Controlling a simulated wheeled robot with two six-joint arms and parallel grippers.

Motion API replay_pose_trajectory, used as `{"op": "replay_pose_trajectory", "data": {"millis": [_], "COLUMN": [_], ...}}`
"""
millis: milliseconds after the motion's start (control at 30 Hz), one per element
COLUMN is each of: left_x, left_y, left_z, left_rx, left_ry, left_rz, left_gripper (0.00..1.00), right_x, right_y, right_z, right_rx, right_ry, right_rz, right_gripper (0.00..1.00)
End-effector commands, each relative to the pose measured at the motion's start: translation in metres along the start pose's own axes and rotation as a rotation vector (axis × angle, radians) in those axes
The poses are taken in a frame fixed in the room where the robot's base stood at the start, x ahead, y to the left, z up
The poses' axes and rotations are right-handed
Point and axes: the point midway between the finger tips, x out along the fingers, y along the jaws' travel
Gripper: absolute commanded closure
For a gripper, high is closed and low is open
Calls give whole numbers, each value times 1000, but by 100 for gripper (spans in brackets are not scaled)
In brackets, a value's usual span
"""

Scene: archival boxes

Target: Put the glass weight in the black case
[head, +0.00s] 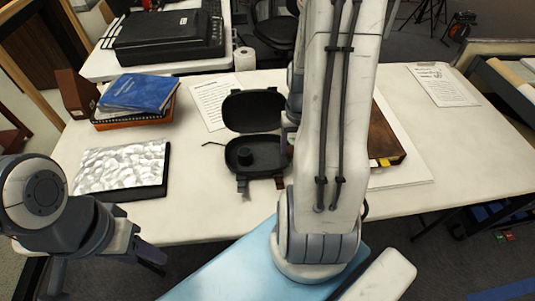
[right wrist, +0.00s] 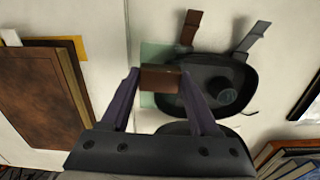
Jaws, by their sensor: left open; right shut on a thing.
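The black case (head: 272,166) lies open on the table, its lid (head: 253,108) folded back and a round black piece (head: 245,156) inside. It also shows in the right wrist view (right wrist: 242,75). My right gripper (right wrist: 160,80) is shut on a brown block-like part beside the case. A pale green, see-through piece, seemingly the glass weight (right wrist: 149,55), shows around this part and reaches over the case's near edge in that view. I cannot tell its height above the table. In the head view my right arm hides most of it. My left gripper (head: 105,266) is open and empty at the table's front left.
A silvery textured panel (head: 122,168) lies at the left, with a blue book (head: 138,92) on a stack behind it. A brown book (head: 384,138) lies right of my right arm. Papers (head: 212,100) lie behind the case. The table's far right (head: 460,145) is mostly clear.

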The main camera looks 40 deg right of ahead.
Motion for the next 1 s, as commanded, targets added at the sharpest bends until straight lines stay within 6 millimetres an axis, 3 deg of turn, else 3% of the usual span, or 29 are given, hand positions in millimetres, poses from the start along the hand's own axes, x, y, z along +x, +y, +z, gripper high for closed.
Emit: {"op": "replay_pose_trajectory", "data": {"millis": [200,400,533,767,1000], "left_x": [-2,-3,-3,-4,-4], "left_y": [0,0,0,0,0], "left_z": [0,0,0,0,0], "left_rx": [0,0,0,0,0], "left_ry": [0,0,0,0,0], "left_rz": [0,0,0,0,0], "left_gripper": [50,50,50,50,50], "right_x": [31,47,55,86,90], "right_y": [-35,-52,-55,-54,-54], "right_z": [-39,-59,-62,-61,-62], "right_rx": [-6,-3,0,0,1], "right_ry": [-2,0,-1,-2,2], "right_rz": [0,0,0,0,0], "right_gripper": [100,100,100,100,100]}}
